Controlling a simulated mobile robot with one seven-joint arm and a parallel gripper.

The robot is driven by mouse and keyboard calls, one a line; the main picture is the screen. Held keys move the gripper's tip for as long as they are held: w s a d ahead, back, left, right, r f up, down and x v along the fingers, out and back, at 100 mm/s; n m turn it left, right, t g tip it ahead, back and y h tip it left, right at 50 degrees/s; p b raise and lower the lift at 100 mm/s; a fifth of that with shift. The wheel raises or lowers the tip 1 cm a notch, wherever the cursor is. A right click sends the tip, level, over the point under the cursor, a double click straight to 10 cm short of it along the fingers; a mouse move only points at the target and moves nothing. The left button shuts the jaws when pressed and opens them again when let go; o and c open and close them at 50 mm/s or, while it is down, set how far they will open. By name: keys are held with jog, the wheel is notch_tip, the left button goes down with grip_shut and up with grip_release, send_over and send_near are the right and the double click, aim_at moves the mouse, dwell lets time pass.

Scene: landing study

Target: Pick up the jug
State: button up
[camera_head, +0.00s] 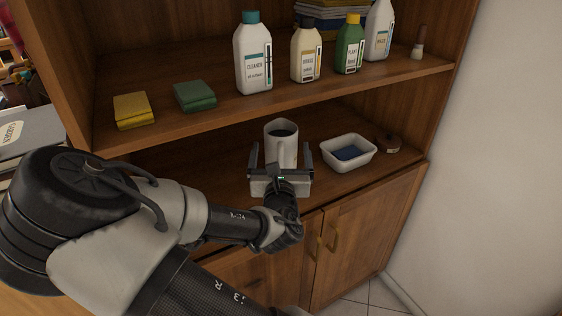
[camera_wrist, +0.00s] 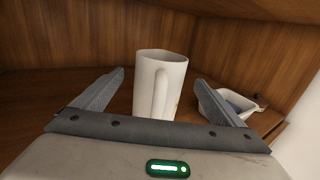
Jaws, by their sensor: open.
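The white jug (camera_head: 283,150) stands upright on the lower shelf of the wooden cabinet, with a dark inside and its handle facing my gripper. In the wrist view the jug (camera_wrist: 148,88) is just ahead, between the two fingers, with its handle toward me. My gripper (camera_head: 281,158) is open and empty in front of the jug. The fingers in the wrist view (camera_wrist: 158,90) are spread wide, one on each side of the jug. I cannot tell whether their tips reach past its near side. The jug's base is partly hidden behind my gripper.
A white tray (camera_head: 365,162) with something blue inside sits right of the jug, with a small dark roll (camera_head: 389,145) beyond it. The upper shelf (camera_head: 215,115) overhangs, holding several bottles and two folded cloths. The lower shelf left of the jug is clear.

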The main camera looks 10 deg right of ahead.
jog(key=b+x, duration=0.1)
jog(key=x, duration=0.5)
jog(key=shift+b, duration=0.35)
jog(key=c, duration=1.7)
jog(key=shift+r, duration=0.15)
jog(key=shift+c, duration=0.9)
jog(key=shift+r, duration=0.1)
